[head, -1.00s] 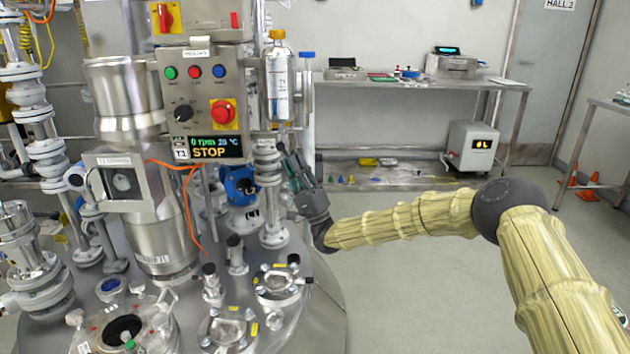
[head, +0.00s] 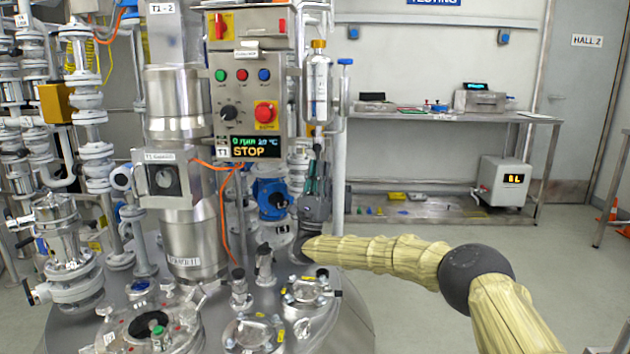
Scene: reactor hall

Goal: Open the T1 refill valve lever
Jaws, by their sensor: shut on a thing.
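The T1 refill bottle (head: 317,92), clear with a gold cap and a white label, hangs upright to the right of the T1 control box (head: 246,92). The refill valve sits under the bottle, above the reactor lid. My gripper (head: 317,158), dark grey, points up at this spot from below, with its fingers just beneath the bottle. It is shut on the refill valve lever, which is small and mostly hidden by the fingers. The lever's exact angle cannot be made out. The box display reads STOP.
A blue-capped upright pipe (head: 344,130) stands close to the right of the bottle. White flanged pipes and a blue motor unit (head: 270,198) crowd the left of my gripper. Lid fittings (head: 306,292) lie below.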

